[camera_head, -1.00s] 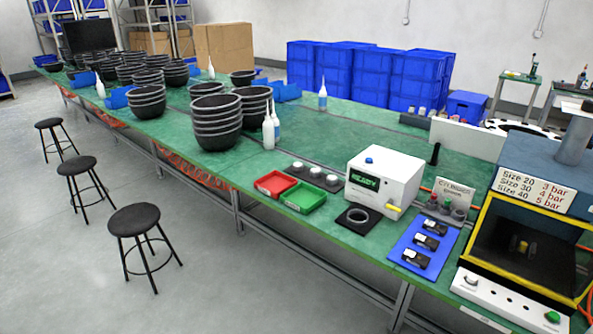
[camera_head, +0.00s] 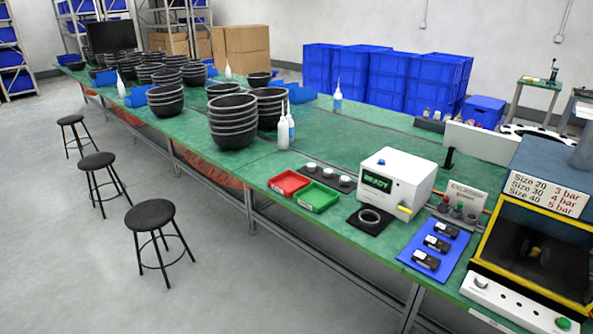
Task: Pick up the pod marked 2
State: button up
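I cannot make out a pod marked 2 here; any number is too small to read. Several small black devices with pale labels lie in a row on a blue mat (camera_head: 455,263) at the right front of the green bench: the back one (camera_head: 446,230), the middle one (camera_head: 436,243) and the front one (camera_head: 426,259). I cannot tell whether any of these is the pod. My gripper is not in view.
A white box reading READY (camera_head: 396,180) stands left of the mat, and a yellow-framed machine (camera_head: 537,245) right of it. Red (camera_head: 289,183) and green (camera_head: 315,197) trays sit near the bench edge. Stools (camera_head: 150,215) stand on open floor at left.

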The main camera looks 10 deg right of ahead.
aim_at(310, 167)
jog(key=z, duration=0.55)
jog(key=k, duration=0.15)
jog(key=u, duration=2.7)
jog(key=i, duration=1.5)
jog(key=z, duration=0.8)
jog(key=i, duration=0.6)
jog(key=z, duration=0.8)
jog(key=i, duration=0.55)
jog(key=z, duration=0.2)
